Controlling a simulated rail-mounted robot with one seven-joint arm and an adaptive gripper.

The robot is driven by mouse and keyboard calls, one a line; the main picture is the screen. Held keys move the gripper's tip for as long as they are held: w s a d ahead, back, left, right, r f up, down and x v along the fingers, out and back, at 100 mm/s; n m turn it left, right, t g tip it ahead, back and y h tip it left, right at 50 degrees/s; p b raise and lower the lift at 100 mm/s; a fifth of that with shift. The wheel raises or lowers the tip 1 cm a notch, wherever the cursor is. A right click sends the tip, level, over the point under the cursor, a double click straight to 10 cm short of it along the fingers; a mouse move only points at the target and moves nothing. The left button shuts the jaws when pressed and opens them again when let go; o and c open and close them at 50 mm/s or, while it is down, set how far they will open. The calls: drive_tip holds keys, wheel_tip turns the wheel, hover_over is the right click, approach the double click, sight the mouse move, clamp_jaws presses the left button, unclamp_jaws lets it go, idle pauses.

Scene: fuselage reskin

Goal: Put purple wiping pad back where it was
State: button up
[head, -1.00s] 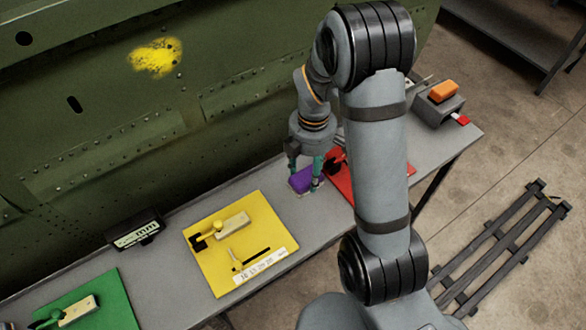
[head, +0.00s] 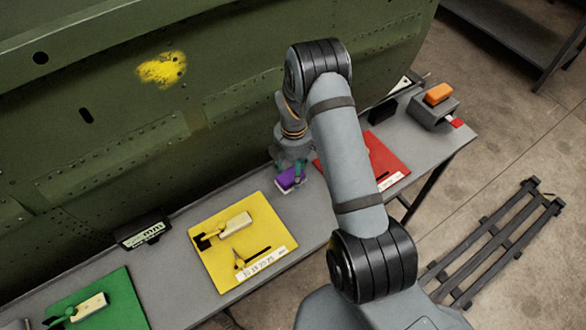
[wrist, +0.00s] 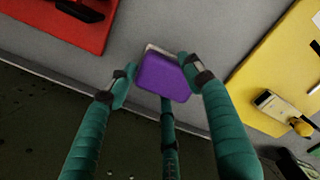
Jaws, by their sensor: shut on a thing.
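The purple wiping pad (head: 290,179) is in my gripper (head: 288,170), over the grey bench between the yellow mat and the red mat. In the wrist view the pad (wrist: 163,77) is a purple block with a pale edge along its far side. My gripper's teal fingers (wrist: 157,78) are shut on it from both sides, with a third finger below. Whether the pad touches the bench or hangs just above it, I cannot tell.
The yellow mat (head: 222,272) holds a pale block and small tools. The red mat (head: 392,160) lies to the right, partly behind my arm. A green mat (head: 122,300) is at the left. An orange block (head: 438,94) sits on a grey box (head: 432,112). The green fuselage panel (head: 100,150) rises behind the bench.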

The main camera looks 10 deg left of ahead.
sight(293, 172)
drive_tip(key=o, duration=1.6)
drive_tip(key=shift+c, duration=0.2)
drive_tip(key=shift+w+r, duration=0.1)
drive_tip(key=shift+r, duration=0.35)
wheel_tip(293, 172, up, 11)
drive_tip(key=b, duration=0.2)
wheel_tip(293, 172, down, 11)
drive_tip(key=shift+f+p, duration=0.15)
drive_tip(key=shift+p, duration=0.9)
drive_tip(key=shift+f+b, duration=0.15)
drive_tip(key=shift+b, duration=0.15)
drive_tip(key=r, duration=0.1)
drive_tip(key=r+b, duration=0.2)
drive_tip(key=r, duration=0.1)
drive_tip(key=shift+s+d, duration=0.3)
drive_tip(key=shift+s, duration=0.1)
drive_tip(key=shift+s+d+r, duration=0.3)
drive_tip(key=shift+d+r, duration=0.05)
